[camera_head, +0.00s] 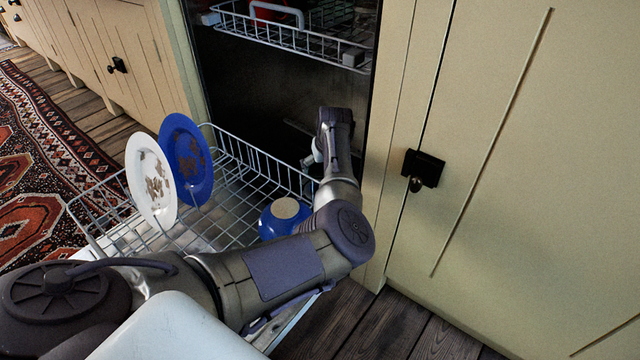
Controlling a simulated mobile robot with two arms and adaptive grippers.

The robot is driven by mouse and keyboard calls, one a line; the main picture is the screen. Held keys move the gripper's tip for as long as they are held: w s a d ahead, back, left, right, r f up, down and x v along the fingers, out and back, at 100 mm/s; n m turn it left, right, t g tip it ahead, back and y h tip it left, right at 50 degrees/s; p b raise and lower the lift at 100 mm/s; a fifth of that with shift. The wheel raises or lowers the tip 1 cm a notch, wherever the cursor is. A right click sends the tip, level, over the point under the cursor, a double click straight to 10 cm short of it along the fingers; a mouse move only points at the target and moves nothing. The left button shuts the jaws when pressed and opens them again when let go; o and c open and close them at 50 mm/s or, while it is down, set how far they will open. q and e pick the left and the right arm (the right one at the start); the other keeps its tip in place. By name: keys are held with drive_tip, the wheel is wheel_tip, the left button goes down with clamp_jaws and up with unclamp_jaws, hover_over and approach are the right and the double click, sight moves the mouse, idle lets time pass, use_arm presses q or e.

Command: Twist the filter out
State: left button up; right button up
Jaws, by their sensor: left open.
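The filter does not show; the dishwasher (270,75) is dark inside, and its floor is mostly hidden by shadow, the lower rack and my arm. My left arm reaches across the lower rack to the right side of the dishwasher opening. My left gripper (312,160) is at the far end of this arm, just inside the opening and low down. It is open, though its fingers are small and partly hidden by my wrist. I cannot tell whether it touches anything. My right gripper is not in view.
The lower rack (240,150) is pulled out and holds a soiled white plate (152,182), a soiled blue plate (187,160) and a blue bowl (284,217). The upper rack (290,32) hangs above. A cream cabinet (500,150) with a black latch (423,168) stands close on the right.

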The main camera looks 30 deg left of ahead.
use_arm(q)
drive_tip(key=b+x, duration=0.7)
drive_tip(key=x, duration=0.3)
drive_tip(key=shift+w+f, duration=0.1)
drive_tip(key=shift+f, duration=0.05)
drive_tip(key=c, duration=1.1)
drive_tip(key=o, duration=1.1)
drive_tip(key=v, duration=1.2)
